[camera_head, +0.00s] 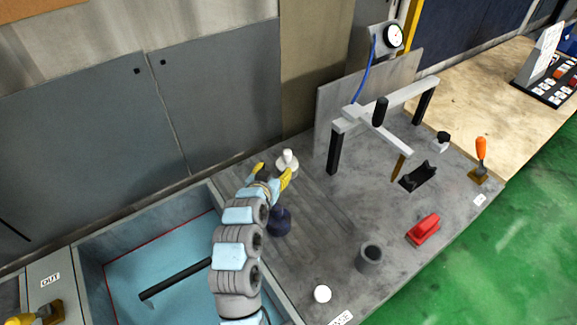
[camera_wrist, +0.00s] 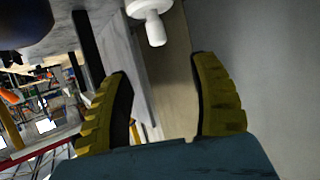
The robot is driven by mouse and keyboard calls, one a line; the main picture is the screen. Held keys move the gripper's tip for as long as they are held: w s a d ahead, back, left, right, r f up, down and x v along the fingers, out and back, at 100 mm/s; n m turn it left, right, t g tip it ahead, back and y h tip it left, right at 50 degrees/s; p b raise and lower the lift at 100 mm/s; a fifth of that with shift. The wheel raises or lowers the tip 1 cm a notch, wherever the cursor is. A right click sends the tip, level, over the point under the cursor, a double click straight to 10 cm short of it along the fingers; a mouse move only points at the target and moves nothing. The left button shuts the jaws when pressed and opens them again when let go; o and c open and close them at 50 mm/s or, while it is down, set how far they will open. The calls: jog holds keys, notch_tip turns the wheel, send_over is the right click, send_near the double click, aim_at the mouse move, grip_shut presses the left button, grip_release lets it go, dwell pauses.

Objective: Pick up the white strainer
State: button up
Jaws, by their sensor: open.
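The white strainer (camera_head: 287,162), a pale disc-shaped piece with a narrower knob on top, stands on the grey bench near the back wall in the head view. It also shows at the top edge of the wrist view (camera_wrist: 152,22), partly cut off. My gripper (camera_head: 272,173) has its two yellow fingers spread beside the strainer, on its near left side. In the wrist view the gap between the fingertips (camera_wrist: 163,66) is empty and the strainer lies beyond them. One finger overlaps the strainer's lower edge in the head view, so contact cannot be told.
A dark blue round piece (camera_head: 279,221) stands close under my gripper. A grey cup (camera_head: 369,257), a white round piece (camera_head: 322,294) and a red block (camera_head: 423,229) are farther forward. A metal frame (camera_head: 386,105) stands right. A sunken blue basin (camera_head: 150,265) lies left.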

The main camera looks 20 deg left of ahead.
aim_at(286, 155)
jog(key=x, duration=0.7)
jog(key=shift+w+d+f, duration=0.1)
jog(key=shift+w, duration=0.55)
jog(key=shift+w+f, duration=0.1)
jog(key=shift+f, duration=0.1)
jog(key=shift+w, duration=0.1)
jog(key=shift+w+f, duration=0.3)
jog(key=shift+w, duration=0.1)
jog(key=shift+x, duration=2)
grip_shut()
